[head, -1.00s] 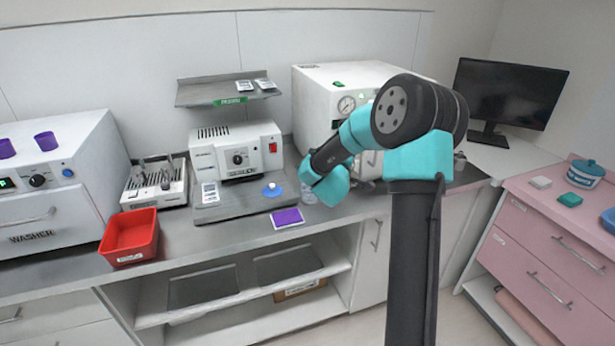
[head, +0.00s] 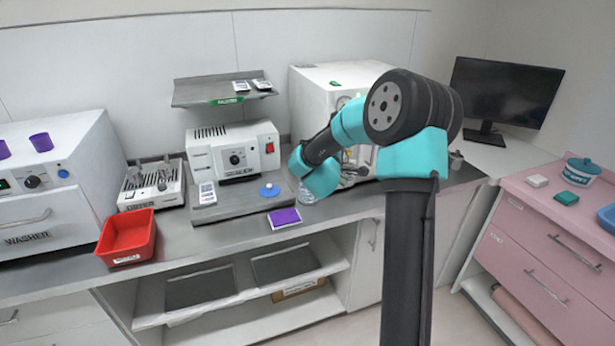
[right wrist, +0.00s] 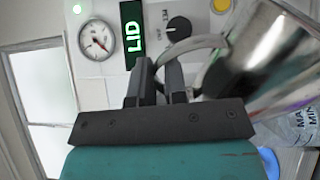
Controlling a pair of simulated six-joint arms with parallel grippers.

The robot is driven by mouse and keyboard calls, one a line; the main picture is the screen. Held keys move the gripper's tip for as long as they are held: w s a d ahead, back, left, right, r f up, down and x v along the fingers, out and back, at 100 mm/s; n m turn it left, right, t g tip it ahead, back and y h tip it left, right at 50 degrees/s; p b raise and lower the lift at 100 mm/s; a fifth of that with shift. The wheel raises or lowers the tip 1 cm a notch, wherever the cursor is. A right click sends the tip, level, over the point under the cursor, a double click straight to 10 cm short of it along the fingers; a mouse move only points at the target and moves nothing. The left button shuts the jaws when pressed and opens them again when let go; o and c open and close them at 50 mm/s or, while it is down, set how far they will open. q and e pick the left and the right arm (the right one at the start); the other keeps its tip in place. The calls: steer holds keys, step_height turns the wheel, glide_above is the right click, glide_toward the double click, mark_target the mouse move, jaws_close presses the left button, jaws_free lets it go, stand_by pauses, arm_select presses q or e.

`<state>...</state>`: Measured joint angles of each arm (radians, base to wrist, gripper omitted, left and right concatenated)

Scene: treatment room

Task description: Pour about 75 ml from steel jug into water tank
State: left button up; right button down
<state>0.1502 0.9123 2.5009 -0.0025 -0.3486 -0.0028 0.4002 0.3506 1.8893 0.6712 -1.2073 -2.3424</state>
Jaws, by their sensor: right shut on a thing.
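The steel jug (right wrist: 268,62) is at the right of the right wrist view, shiny and leaning at a slant. My right gripper (right wrist: 160,78) is shut on its looped handle. The clear water tank (right wrist: 300,128), with MAX and MIN marks, shows partly below the jug, cut off by the picture's edge. In the head view a bit of the tank (head: 307,195) shows on the counter under my right wrist, which hides the jug and the gripper's fingers. I cannot see any water stream or level. My left gripper is in neither view.
A white autoclave (head: 312,95) with a gauge and knob stands close behind my right gripper. To the left are a purple-topped pad (head: 285,216), a blue disc (head: 269,191), a sealer (head: 235,150) and a red bin (head: 128,235). The front counter between pad and bin is clear.

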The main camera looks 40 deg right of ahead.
steer(key=shift+w+a+r+n, duration=0.2)
steer(key=shift+w+r+n, duration=0.15)
steer(key=shift+w+n, duration=0.15)
stand_by(0.8)
steer(key=shift+w+a+r, duration=0.1)
steer(key=shift+w+a, duration=0.1)
steer(key=shift+w, duration=0.15)
steer(key=shift+w+a+r+n, duration=0.15)
steer(key=shift+w+a+n, duration=0.1)
steer(key=shift+w+n, duration=0.3)
steer(key=shift+s+r, duration=0.1)
steer(key=shift+s, duration=0.1)
steer(key=shift+w+n, duration=0.15)
steer(key=shift+n, duration=0.2)
stand_by(0.4)
